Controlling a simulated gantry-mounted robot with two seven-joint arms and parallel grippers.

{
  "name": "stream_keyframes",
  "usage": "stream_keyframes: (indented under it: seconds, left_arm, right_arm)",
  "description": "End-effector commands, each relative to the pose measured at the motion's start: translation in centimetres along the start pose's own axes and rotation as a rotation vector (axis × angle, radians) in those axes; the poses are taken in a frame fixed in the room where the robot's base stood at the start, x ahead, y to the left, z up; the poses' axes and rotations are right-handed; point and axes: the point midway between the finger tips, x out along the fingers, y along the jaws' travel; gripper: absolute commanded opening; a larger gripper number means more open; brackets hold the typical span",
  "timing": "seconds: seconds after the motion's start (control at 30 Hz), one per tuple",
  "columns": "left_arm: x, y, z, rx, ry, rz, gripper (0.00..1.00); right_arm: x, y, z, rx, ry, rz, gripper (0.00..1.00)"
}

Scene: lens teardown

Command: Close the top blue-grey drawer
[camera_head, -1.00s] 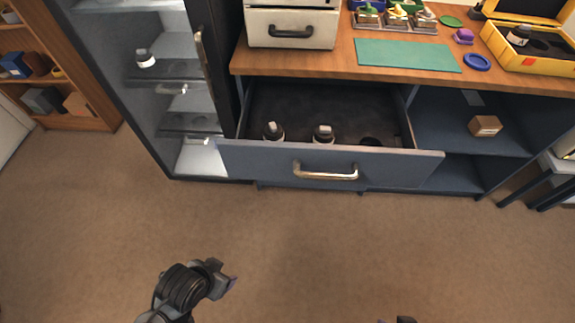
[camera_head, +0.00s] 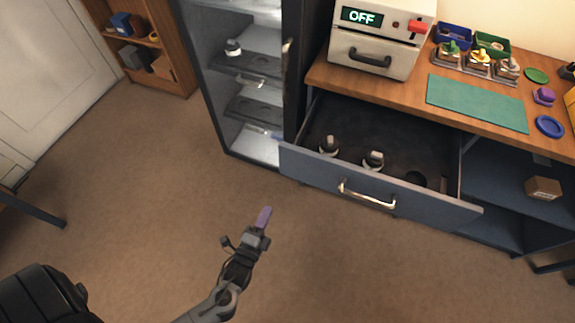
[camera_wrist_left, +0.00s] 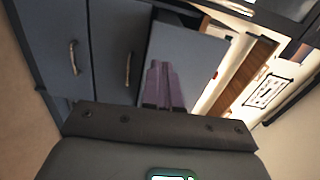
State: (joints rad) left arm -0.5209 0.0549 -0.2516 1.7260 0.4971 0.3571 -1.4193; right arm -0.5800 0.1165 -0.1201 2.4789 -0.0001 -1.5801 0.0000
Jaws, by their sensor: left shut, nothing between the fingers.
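The top blue-grey drawer (camera_head: 330,172) stands pulled out from under the wooden worktop in the head view. Its front has a metal bar handle (camera_head: 367,196). Several small bottles (camera_head: 373,160) stand inside it. My left gripper (camera_head: 265,216) is in front of the drawer, to the lower left of its handle and apart from it. Its purple fingers are together and empty. In the left wrist view the shut fingers (camera_wrist_left: 163,86) point towards blue-grey cabinet fronts with metal handles (camera_wrist_left: 127,69). My right gripper is not in view.
A glass-door cabinet (camera_head: 232,90) stands left of the drawer. The worktop (camera_head: 400,85) holds a white oven-like box (camera_head: 375,55) reading OFF, a green mat (camera_head: 477,103) and trays. Open shelves with a brown box (camera_head: 543,188) lie right of the drawer. The floor in front is clear.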

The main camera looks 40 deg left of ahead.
Motion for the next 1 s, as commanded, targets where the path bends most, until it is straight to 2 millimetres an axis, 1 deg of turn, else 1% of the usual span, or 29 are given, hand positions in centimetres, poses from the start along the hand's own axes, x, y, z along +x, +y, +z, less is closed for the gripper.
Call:
stream_keyframes:
  seconds: [0.03, 0.1, 0.2, 0.3, 0.47, 0.57, 0.67, 0.77, 1.0]
  left_arm:
    - [-0.7, -2.0, -0.4, 0.04, -0.004, -0.021, 0.0]
    - [-1.4, -2.2, -0.8, 0.061, -0.006, -0.024, 0.0]
    - [-1.8, -2.4, -1.4, 0.068, -0.005, 0.006, 0.0]
    - [-1.6, -3.5, -2.1, 0.058, -0.001, 0.007, 0.0]
    - [-1.0, -4.4, -2.4, 0.052, -0.001, -0.001, 0.0]
    - [-0.3, -4.4, -2.4, 0.052, -0.001, -0.003, 0.0]
    - [0.8, -4.3, -2.4, 0.052, -0.001, -0.003, 0.0]
    - [2.4, -4.3, -2.3, 0.052, -0.001, -0.004, 0.0]
    - [6.9, -4.3, -2.4, 0.051, -0.001, -0.004, 0.0]
  right_arm:
    - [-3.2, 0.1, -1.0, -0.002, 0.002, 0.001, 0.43]
    - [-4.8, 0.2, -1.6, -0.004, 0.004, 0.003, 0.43]
    - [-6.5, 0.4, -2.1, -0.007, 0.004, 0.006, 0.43]
    - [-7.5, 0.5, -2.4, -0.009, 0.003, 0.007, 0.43]
    - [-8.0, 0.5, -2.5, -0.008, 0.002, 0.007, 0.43]
    - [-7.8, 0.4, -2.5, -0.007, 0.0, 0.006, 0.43]
    - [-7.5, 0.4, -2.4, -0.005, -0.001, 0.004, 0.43]
    - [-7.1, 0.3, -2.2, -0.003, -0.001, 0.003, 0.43]
    - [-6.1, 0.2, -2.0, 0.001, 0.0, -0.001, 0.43]
